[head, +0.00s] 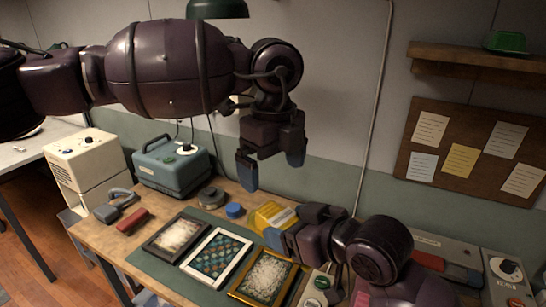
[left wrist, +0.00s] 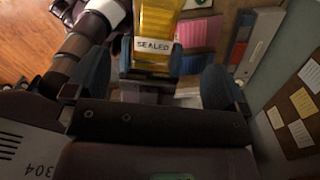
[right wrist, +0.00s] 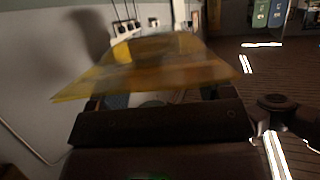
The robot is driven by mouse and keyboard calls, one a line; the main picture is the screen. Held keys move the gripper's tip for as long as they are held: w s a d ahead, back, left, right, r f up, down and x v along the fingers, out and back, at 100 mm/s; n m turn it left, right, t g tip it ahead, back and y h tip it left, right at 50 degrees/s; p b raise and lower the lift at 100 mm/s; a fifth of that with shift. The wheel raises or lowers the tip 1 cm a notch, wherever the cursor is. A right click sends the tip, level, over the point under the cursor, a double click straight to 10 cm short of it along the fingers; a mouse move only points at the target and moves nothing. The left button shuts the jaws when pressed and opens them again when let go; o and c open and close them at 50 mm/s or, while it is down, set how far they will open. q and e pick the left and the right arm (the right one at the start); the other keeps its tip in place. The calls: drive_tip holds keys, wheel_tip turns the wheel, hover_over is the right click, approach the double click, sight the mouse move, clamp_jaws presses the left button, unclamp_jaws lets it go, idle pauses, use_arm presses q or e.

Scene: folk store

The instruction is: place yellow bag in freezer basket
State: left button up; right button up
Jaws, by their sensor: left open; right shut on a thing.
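The yellow bag (head: 268,214) is at the back of the workbench in the head view. My right gripper (head: 284,236) is shut on it. In the right wrist view the bag (right wrist: 150,72) stretches across the fingers and hides their tips. My left gripper (head: 272,168) is open and empty, above the bag with its fingers pointing down. In the left wrist view the bag (left wrist: 156,22), with a white "SEALED" label, shows beyond the gap between my open left fingers (left wrist: 158,80). I cannot make out a freezer basket in any view.
The workbench (head: 92,232) holds several framed pictures (head: 216,256), a red block (head: 132,221), a blue lid (head: 235,210) and a teal case (head: 172,168). A cream cabinet (head: 88,165) stands at the left. A notice board (head: 470,175) and wooden shelf (head: 465,60) are on the wall.

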sight(273, 209)
use_arm(q)
wheel_tip(273, 209, down, 10)
drive_tip(key=shift+f, duration=0.2)
idle(0.3)
drive_tip(key=c, duration=0.9)
drive_tip(key=shift+c, duration=0.4)
use_arm(e)
drive_tip(key=o, duration=1)
drive_tip(key=shift+w+d+f, duration=0.1)
drive_tip(key=shift+d, duration=0.05)
